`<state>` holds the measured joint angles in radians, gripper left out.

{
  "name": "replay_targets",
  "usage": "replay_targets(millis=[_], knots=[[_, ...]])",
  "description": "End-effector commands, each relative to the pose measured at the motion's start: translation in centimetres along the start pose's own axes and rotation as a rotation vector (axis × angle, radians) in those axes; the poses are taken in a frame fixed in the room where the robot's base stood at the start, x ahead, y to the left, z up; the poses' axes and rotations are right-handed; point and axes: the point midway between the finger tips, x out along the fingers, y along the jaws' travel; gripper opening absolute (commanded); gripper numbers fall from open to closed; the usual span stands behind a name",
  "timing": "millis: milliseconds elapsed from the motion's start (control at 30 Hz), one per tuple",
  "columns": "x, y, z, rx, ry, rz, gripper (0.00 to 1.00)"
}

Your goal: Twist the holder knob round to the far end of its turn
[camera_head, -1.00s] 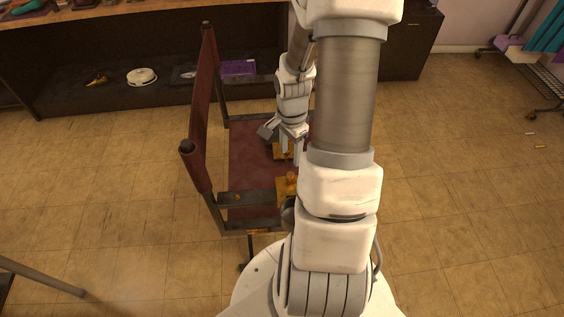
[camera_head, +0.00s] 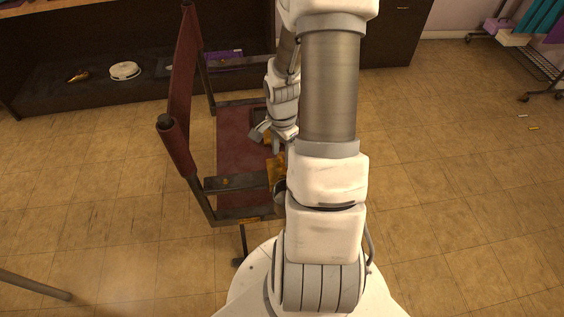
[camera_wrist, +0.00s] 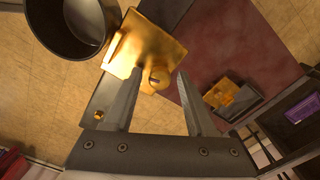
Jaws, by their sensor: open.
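In the wrist view, a gold bracket plate (camera_wrist: 148,48) sits on the chair's dark armrest bar beside a dark round cup holder (camera_wrist: 75,22). A small gold knob (camera_wrist: 157,78) stands at the plate's lower edge. My gripper (camera_wrist: 161,73) is open, with one fingertip on each side of the knob in the picture; I cannot tell whether either touches it. In the head view, the gold bracket (camera_head: 277,170) shows at the near armrest, partly hidden by my arm. My gripper's fingers (camera_head: 270,144) are partly visible above the chair seat.
The folding chair has a dark red seat (camera_head: 235,150) and a red backrest (camera_head: 183,75) on its left. A second gold bracket (camera_wrist: 222,93) shows beyond the right finger. A dark shelf (camera_head: 60,98) stands behind.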

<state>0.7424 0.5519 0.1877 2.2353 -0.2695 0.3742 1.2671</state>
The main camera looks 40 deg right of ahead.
Motion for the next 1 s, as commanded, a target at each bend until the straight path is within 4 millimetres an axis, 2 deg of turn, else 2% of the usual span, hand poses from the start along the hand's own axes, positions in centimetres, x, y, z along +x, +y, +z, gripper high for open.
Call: replay_targets(millis=[433,1000], knots=[[0.41,0.00,-0.02,0.013,0.001,0.000,0.56],[0.50,-0.01,0.00,0.318,0.002,0.000,0.56]])
